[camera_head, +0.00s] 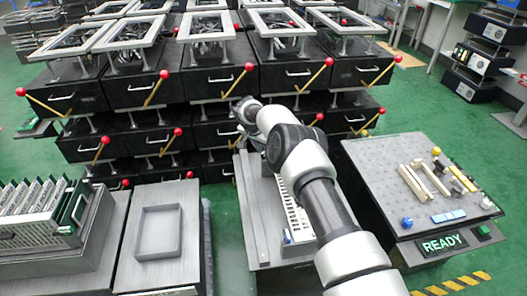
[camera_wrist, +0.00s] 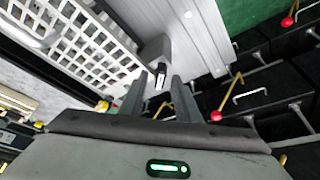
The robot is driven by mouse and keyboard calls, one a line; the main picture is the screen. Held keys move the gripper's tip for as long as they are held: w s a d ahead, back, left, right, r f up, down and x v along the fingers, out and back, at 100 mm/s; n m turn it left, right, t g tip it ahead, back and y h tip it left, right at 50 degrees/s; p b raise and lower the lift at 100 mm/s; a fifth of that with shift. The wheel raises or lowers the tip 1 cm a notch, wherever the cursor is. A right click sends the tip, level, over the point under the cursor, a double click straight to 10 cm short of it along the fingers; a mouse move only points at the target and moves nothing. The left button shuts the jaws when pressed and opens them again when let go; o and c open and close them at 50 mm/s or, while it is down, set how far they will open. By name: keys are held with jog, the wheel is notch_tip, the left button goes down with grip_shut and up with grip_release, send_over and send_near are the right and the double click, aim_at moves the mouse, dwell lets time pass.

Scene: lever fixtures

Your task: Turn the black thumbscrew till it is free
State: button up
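My gripper (camera_wrist: 161,92) shows in the wrist view with its two dark fingers apart. A grey block (camera_wrist: 155,48) on the fixture lies just beyond the fingertips. A small black and white piece (camera_wrist: 161,76) shows in the gap between the fingers; I cannot tell whether it is the black thumbscrew, and no finger clearly touches it. In the head view my arm reaches over the middle bench (camera_head: 251,215), and my fingers cannot be made out there. No thumbscrew can be made out in the head view.
A white slotted rack (camera_wrist: 85,40) lies left of the fingers. Black lever boxes (camera_head: 215,80) with red-knobbed levers stand behind the bench. A grey tray (camera_head: 158,232) is at left. A right table (camera_head: 385,170) holds small parts and a green READY sign (camera_head: 443,243).

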jog(key=shift+c, duration=0.5)
grip_shut()
jog(key=n+y, duration=0.1)
jog(key=n, duration=0.1)
jog(key=n+y, duration=0.1)
jog(key=n, duration=0.2)
jog(key=shift+s+d+t, duration=0.15)
jog(key=shift+t, duration=0.15)
jog(key=shift+n+y, duration=0.7)
jog(key=shift+n, duration=1.2)
jog(key=shift+d, duration=0.1)
